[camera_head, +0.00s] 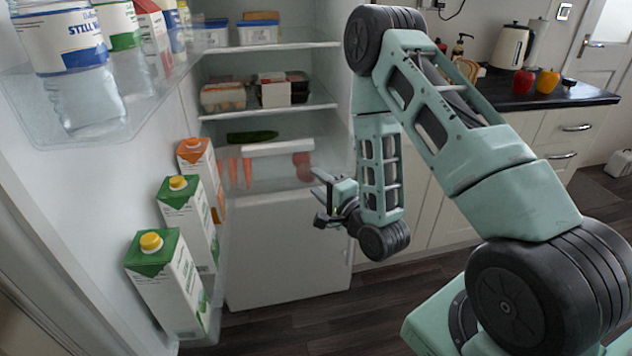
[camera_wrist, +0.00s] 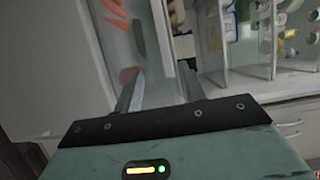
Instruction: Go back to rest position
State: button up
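My gripper (camera_head: 322,182) is in front of the open fridge, at the height of its lower drawer, with my arm folded down from the upper right. In the wrist view my gripper (camera_wrist: 160,84) shows two fingers spread apart with nothing between them.
The open fridge door at left holds cartons (camera_head: 168,280) and bottles (camera_head: 75,70). A cucumber (camera_head: 252,136) lies in the fridge above the drawer. The counter (camera_head: 540,98) at right bears a kettle (camera_head: 511,46) and peppers. Dark floor (camera_head: 300,325) is clear in front.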

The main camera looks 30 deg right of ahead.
jog(key=w+a+r+n+g+y+p, duration=0.25)
jog(key=a+n+g, duration=0.35)
jog(key=a, duration=0.4)
jog(key=s+a+r+n+g, duration=0.3)
jog(key=s+a+n+g, duration=0.1)
jog(key=s+a+n, duration=0.4)
jog(key=s+a+r+n+g+h+p, duration=0.1)
jog(key=s+r+n+g, duration=0.3)
jog(key=s, duration=0.7)
jog(key=s+a+r+n+g+h+p, duration=0.1)
jog(key=s+r+n+g, duration=0.3)
jog(key=s+n, duration=0.3)
jog(key=s+r, duration=0.1)
jog(key=s, duration=0.3)
jog(key=shift+a+r, duration=0.4)
